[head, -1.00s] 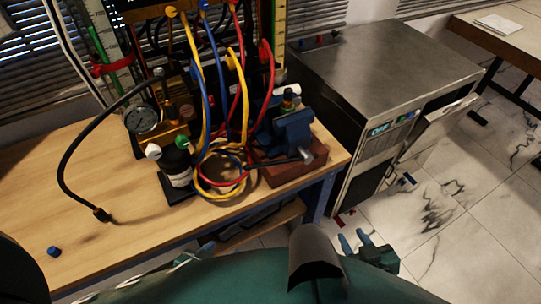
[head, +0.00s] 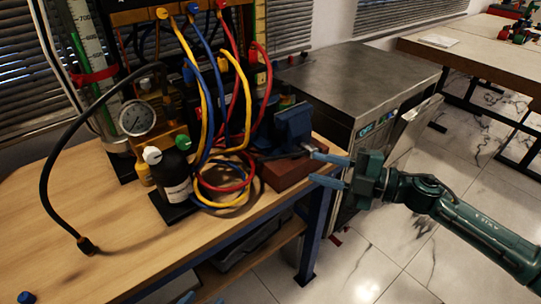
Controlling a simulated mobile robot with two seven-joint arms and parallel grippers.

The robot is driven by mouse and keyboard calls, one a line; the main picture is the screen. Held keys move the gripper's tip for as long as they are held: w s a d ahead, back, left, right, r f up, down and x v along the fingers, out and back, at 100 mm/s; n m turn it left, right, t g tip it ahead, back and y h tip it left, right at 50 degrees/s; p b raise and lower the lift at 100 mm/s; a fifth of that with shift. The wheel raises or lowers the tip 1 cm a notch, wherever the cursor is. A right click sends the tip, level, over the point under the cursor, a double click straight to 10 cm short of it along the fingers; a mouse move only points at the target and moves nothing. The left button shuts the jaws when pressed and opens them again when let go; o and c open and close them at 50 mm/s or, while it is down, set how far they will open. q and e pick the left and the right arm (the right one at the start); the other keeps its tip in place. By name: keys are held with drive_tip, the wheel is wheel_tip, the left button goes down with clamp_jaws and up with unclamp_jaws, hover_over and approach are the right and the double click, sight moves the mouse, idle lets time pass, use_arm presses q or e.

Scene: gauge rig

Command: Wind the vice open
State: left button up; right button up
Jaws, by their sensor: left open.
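The blue vice (head: 293,124) sits on a red-brown block (head: 290,174) at the right front corner of the wooden bench. Its screw end and handle (head: 305,149) face the front right and are partly hidden. My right gripper (head: 320,169) reaches in from the right, its blue fingers apart and nothing between them. Its upper fingertip is close to the vice handle; I cannot tell whether they touch. Only a fingertip of my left gripper (head: 187,298) shows at the bottom edge, below the bench front.
Yellow, blue and red hoses (head: 225,165) loop down just left of the vice. A black bottle (head: 174,180) and a round gauge (head: 137,118) stand further left. A grey metal cabinet (head: 365,80) stands behind the vice. The bench's left front is mostly clear.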

sight(280, 158)
drive_tip(key=p+x, duration=0.1)
drive_tip(key=x, duration=1.1)
clamp_jaws()
